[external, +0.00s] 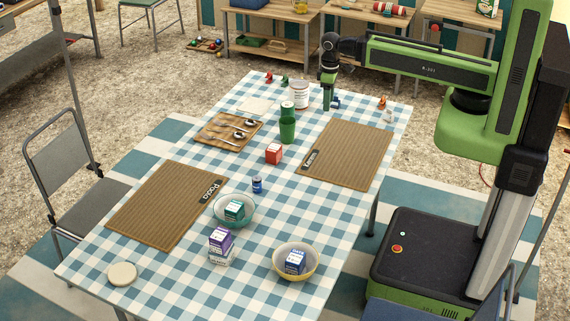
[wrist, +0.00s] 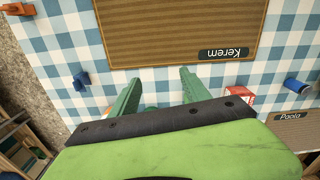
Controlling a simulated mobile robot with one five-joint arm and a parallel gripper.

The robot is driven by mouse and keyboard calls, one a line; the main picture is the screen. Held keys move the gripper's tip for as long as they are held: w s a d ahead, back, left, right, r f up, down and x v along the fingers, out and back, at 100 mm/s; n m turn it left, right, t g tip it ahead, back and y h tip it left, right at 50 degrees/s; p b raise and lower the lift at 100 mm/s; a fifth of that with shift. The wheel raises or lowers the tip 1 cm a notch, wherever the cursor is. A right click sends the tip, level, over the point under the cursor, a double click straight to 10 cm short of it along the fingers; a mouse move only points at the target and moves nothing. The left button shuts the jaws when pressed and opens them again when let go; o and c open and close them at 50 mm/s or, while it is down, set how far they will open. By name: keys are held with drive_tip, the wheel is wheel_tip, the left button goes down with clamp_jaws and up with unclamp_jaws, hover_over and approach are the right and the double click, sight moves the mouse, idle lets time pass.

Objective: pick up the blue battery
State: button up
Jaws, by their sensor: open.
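A small upright blue cylinder (external: 257,184) with a pale band stands mid-table near the glass bowl; it looks like the blue battery. In the wrist view a blue cylinder (wrist: 297,86) with a pale end shows at the right edge. My gripper (external: 328,106) is over the far part of the table, well away from the cylinder. In the wrist view my gripper's (wrist: 158,79) two green fingers are apart, with only tablecloth visible between their tips.
The Kerem mat (external: 347,153) lies right of a green cup (external: 287,131) and a red box (external: 273,153). A glass bowl (external: 235,220) stands just in front of the cylinder. A blue item (wrist: 81,80) lies left of my fingers in the wrist view.

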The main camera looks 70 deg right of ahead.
drive_tip(key=w+a+r+n+p, duration=0.2)
drive_tip(key=w+a+n, duration=0.9)
drive_tip(key=w+a, duration=0.5)
wheel_tip(320, 180, up, 2)
drive_tip(key=n+p, duration=0.2)
drive_tip(key=n, duration=0.2)
hover_over(257, 177)
wheel_tip(257, 177, down, 12)
drive_tip(key=b, duration=1.2)
drive_tip(key=shift+w+d+f, duration=0.1)
drive_tip(key=shift+w+f, duration=0.05)
wheel_tip(257, 177, down, 5)
drive_tip(key=b, duration=0.5)
drive_tip(key=shift+f+b, duration=0.15)
drive_tip(key=shift+b, duration=0.15)
clamp_jaws()
